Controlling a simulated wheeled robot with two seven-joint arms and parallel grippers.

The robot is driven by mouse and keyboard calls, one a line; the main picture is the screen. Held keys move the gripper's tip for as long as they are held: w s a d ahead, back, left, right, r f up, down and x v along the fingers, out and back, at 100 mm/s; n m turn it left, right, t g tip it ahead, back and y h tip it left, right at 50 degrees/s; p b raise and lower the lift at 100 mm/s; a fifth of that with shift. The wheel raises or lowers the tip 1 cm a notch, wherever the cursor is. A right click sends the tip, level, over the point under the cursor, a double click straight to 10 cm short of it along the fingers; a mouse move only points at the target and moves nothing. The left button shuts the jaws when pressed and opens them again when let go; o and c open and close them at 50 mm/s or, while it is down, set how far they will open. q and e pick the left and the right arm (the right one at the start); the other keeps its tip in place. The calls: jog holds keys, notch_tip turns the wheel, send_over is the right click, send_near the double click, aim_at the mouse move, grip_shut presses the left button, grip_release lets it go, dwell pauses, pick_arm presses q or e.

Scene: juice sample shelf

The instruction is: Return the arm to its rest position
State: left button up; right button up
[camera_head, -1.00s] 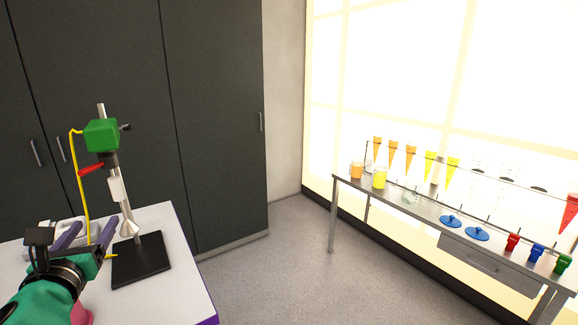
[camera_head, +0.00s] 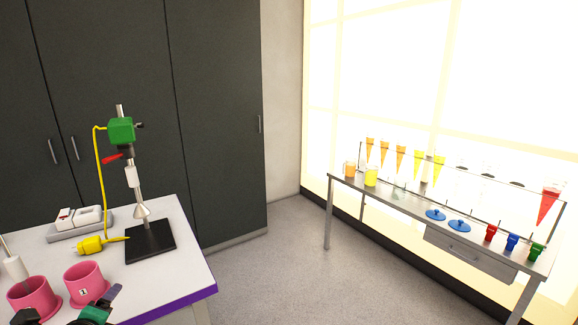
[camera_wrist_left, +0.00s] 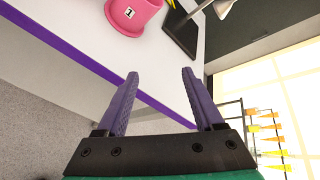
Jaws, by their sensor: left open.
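My left gripper (camera_wrist_left: 160,74) is open in the left wrist view, its two purple fingers wide apart with nothing between them. The fingers point toward the purple front edge of the white table (camera_wrist_left: 92,48). In the head view only a small part of my left gripper (camera_head: 103,303) shows at the bottom left, in front of the pink cups, partly cut off by the frame. My right gripper is not in view.
The table (camera_head: 185,270) holds two pink cups (camera_head: 88,283), a yellow tool (camera_head: 90,246), a grey tray (camera_head: 80,230) and a stand with a black base (camera_head: 150,243). A metal shelf (camera_head: 400,205) with juice samples stands at right. Floor between them is clear.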

pick_arm(q)
jog(key=s+d+f+n+g+h, duration=0.35)
jog(key=s+d+f+n, duration=0.25)
jog(key=d+f+n, duration=0.35)
jog(key=s+d+f+n+g+h, duration=0.35)
jog(key=s+d+f+n, duration=0.45)
jog(key=f, duration=0.3)
notch_tip(320, 180, down, 22)
jog(key=s+a+g, duration=0.1)
jog(key=g, duration=0.1)
jog(key=s+a+f+g, duration=0.1)
jog(key=s+a+f, duration=0.2)
jog(key=s+f, duration=1)
jog(key=s, duration=0.3)
jog(key=shift+s+f+y, duration=0.35)
jog(key=shift+f+y, duration=0.05)
